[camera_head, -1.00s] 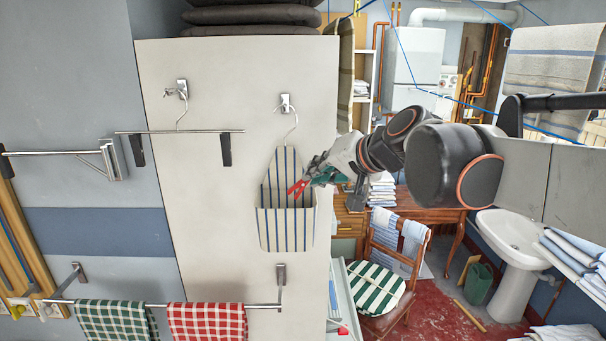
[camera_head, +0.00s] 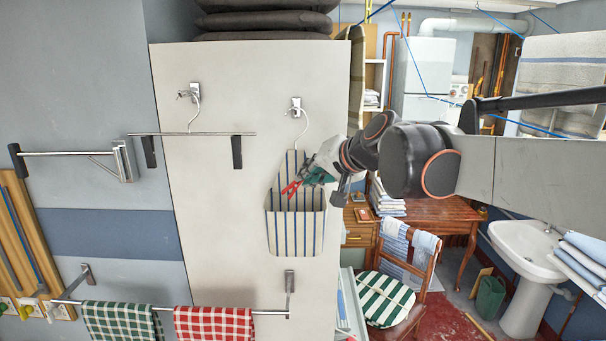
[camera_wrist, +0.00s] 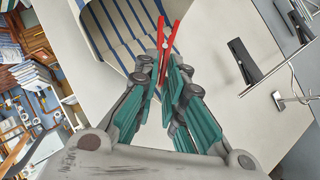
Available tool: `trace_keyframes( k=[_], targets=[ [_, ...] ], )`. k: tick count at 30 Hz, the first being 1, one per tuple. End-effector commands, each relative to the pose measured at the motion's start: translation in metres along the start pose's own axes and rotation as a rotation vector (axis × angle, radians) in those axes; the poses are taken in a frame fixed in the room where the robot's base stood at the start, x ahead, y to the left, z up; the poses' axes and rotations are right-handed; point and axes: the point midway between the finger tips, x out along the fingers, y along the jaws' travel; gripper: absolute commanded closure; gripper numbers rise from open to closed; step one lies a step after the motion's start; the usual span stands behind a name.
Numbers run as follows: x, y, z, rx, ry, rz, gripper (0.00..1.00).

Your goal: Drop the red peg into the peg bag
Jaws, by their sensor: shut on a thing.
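The striped peg bag (camera_head: 296,232) hangs from a wire hanger on a hook on the pale panel. The red peg (camera_head: 290,188) is at the bag's open mouth, in front of its striped back. My gripper (camera_head: 308,178) reaches in from the right and is shut on the peg. In the wrist view the red peg (camera_wrist: 164,40) stands out beyond the fingertips of my gripper (camera_wrist: 163,72), with the striped bag (camera_wrist: 112,32) behind and to the left. I cannot tell whether the peg's tip is below the pocket's rim.
An empty clip hanger (camera_head: 192,134) hangs left of the bag. A rail (camera_head: 270,312) with green and red checked towels (camera_head: 213,324) is below. A chair with a striped cushion (camera_head: 385,299) stands at the lower right.

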Motion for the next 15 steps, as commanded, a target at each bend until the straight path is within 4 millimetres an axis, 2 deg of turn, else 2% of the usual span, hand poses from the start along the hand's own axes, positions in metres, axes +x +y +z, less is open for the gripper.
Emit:
trace_keyframes(
  k=[14, 15],
  targets=[
    [0.0002, 0.0007, 0.0004, 0.000, 0.000, 0.000, 1.00],
    [0.0002, 0.0007, 0.0004, 0.000, 0.000, 0.000, 0.88]
  ],
)
